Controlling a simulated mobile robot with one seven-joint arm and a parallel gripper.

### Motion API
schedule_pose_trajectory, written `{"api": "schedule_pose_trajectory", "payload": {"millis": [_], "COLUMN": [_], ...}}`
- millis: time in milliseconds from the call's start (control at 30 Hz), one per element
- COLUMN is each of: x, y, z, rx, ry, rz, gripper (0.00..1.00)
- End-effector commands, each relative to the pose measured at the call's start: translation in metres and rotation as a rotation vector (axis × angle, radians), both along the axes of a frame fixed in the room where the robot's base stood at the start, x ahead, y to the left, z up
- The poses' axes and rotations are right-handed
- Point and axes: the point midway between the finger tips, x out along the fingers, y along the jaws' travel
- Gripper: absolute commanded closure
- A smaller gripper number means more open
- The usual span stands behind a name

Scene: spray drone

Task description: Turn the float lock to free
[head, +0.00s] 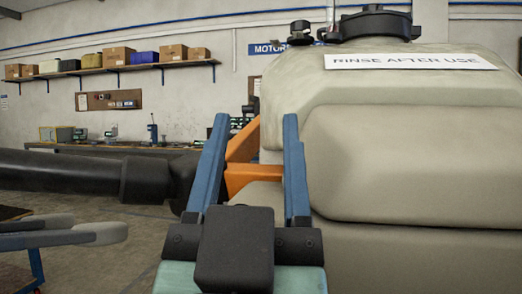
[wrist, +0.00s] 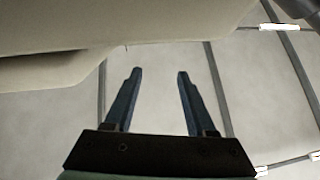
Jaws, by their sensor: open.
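My gripper (head: 256,118) is in the middle of the head view, its two blue fingers apart with nothing held between them. An orange bracket (head: 240,178) shows behind the fingers, partly hidden by them. The large beige tank (head: 400,150) fills the right side, close beside the right finger; I cannot tell if they touch. In the wrist view the open fingers (wrist: 160,72) stand against a pale panelled surface, with a beige body (wrist: 130,25) across the top. I cannot make out the float lock in either view.
A black tube-like arm (head: 90,172) reaches in from the left, close to my gripper. A black lid (head: 370,25) and a small black cap (head: 300,33) sit on the tank's top. A wall shelf (head: 110,70) with boxes and a workbench stand far behind.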

Motion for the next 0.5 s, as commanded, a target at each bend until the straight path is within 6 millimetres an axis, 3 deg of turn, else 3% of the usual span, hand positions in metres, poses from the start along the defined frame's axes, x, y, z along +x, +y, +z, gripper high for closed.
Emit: {"api": "schedule_pose_trajectory", "payload": {"millis": [300,500], "x": [0.001,0.024], "y": [0.000,0.004], "z": [0.002,0.033], "rx": [0.000,0.007], "ry": [0.003,0.084], "rz": [0.000,-0.008], "gripper": [0.44,0.44]}}
